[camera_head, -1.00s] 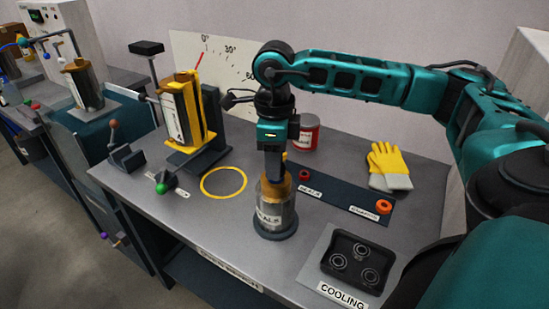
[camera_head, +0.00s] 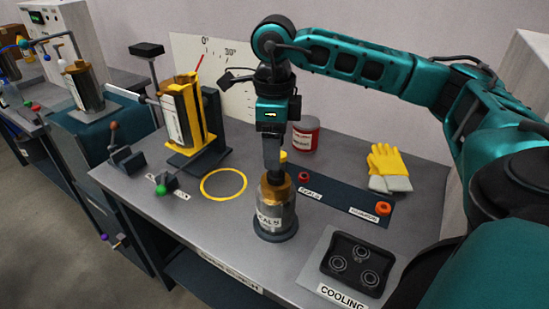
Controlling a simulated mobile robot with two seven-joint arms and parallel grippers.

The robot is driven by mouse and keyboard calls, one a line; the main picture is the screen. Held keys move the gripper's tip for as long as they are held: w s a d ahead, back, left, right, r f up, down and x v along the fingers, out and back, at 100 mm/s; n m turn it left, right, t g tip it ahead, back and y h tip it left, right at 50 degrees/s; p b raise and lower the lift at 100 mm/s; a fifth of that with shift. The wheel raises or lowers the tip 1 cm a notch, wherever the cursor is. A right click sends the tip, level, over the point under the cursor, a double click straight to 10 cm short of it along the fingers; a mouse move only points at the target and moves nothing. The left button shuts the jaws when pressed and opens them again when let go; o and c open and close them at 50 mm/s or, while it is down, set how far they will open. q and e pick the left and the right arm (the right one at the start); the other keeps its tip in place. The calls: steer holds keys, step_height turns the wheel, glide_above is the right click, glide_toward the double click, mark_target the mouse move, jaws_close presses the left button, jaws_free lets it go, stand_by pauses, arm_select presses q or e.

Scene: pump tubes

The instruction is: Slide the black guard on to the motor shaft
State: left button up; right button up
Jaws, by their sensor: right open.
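My right gripper (camera_head: 272,163) is open, pointing down just above a silver cylinder (camera_head: 275,212) with a brass-coloured top. The cylinder stands upright on a dark round base, with a partly readable label. A small dark piece (camera_head: 277,175) shows between the fingers and the brass top; I cannot tell whether it is a fingertip or a separate part. A yellow-framed unit (camera_head: 187,112), with a pale shaft pointing left, sits in a dark stand at the bench's back left. I cannot tell for sure which thing is the black guard. My left gripper is not in view.
A yellow ring (camera_head: 223,183) marks clear bench left of the cylinder. A dark mat (camera_head: 335,200) with red and orange rings lies right. A black cooling tray (camera_head: 357,262) is front right.

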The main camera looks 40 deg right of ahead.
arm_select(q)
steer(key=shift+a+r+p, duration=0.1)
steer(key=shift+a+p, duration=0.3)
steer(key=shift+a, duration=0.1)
arm_select(e)
step_height(320, 180, up, 8)
steer(key=shift+r, duration=0.25)
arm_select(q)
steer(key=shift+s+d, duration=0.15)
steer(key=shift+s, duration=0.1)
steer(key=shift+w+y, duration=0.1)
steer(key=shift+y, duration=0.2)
arm_select(e)
steer(key=shift+a, duration=0.1)
